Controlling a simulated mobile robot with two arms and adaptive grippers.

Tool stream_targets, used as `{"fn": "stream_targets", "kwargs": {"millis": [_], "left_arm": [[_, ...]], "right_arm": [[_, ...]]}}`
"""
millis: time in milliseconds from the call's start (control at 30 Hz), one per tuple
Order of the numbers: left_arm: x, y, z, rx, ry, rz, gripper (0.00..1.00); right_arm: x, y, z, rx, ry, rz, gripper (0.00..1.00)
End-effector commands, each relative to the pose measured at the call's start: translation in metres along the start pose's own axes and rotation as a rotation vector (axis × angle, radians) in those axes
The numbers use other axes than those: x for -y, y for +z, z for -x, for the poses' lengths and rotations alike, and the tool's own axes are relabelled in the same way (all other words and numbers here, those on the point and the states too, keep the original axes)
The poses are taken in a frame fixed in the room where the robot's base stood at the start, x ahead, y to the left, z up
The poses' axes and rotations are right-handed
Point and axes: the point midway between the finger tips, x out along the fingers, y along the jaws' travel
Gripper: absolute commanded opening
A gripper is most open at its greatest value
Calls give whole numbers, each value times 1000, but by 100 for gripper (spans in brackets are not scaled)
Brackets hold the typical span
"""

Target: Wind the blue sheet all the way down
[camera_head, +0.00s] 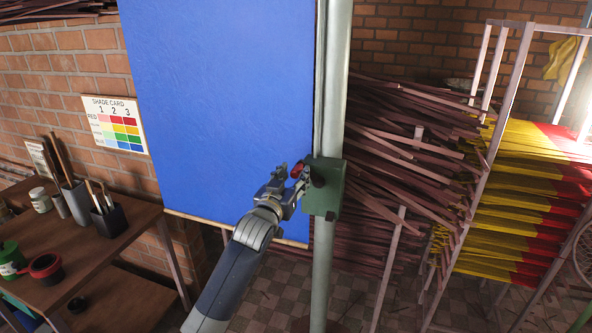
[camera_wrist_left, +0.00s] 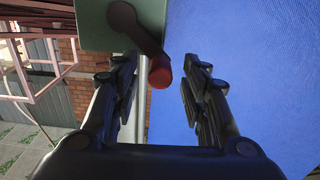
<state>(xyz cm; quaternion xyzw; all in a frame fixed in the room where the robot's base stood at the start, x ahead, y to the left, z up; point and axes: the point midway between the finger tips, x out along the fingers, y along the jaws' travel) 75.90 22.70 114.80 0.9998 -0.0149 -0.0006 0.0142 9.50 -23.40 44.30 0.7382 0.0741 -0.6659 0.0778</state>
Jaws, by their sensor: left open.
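The blue sheet (camera_head: 220,100) hangs flat beside a pale metal post, with its lower edge on a thin bar. It also fills the right of the left wrist view (camera_wrist_left: 250,70). A green winder box (camera_head: 325,188) is fixed to the post. Its dark crank arm (camera_wrist_left: 138,28) ends in a red knob (camera_head: 297,169), which shows in the left wrist view (camera_wrist_left: 160,74). My left gripper (camera_head: 288,178) is open at the knob. In the wrist view the knob lies between and just beyond the two fingertips (camera_wrist_left: 158,75); I cannot tell whether they touch it. My right gripper is out of view.
The post (camera_head: 333,90) stands right of the sheet. A wooden bench (camera_head: 110,250) at left holds paint tins, a brush pot and a dark box. A shade card (camera_head: 115,124) hangs on the brick wall. Racks of incense sticks (camera_head: 525,205) stand at right.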

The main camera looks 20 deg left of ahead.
Motion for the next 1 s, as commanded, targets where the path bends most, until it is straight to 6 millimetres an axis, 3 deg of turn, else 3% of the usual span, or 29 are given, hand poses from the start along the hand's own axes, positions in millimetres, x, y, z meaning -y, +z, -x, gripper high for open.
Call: {"fn": "stream_targets", "kwargs": {"millis": [233, 633, 667, 833, 1000], "left_arm": [[0, 0, -21, 0, 0, -1, 41], [0, 0, -26, 0, 0, -2, 41], [0, 0, -26, 0, 0, -2, 39], [0, 0, -26, 0, 0, -2, 1], [0, 0, -26, 0, 0, -2, 0]], "right_arm": [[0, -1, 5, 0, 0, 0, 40], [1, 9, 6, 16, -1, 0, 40], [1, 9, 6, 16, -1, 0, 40], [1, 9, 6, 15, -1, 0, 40], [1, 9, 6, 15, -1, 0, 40]]}}
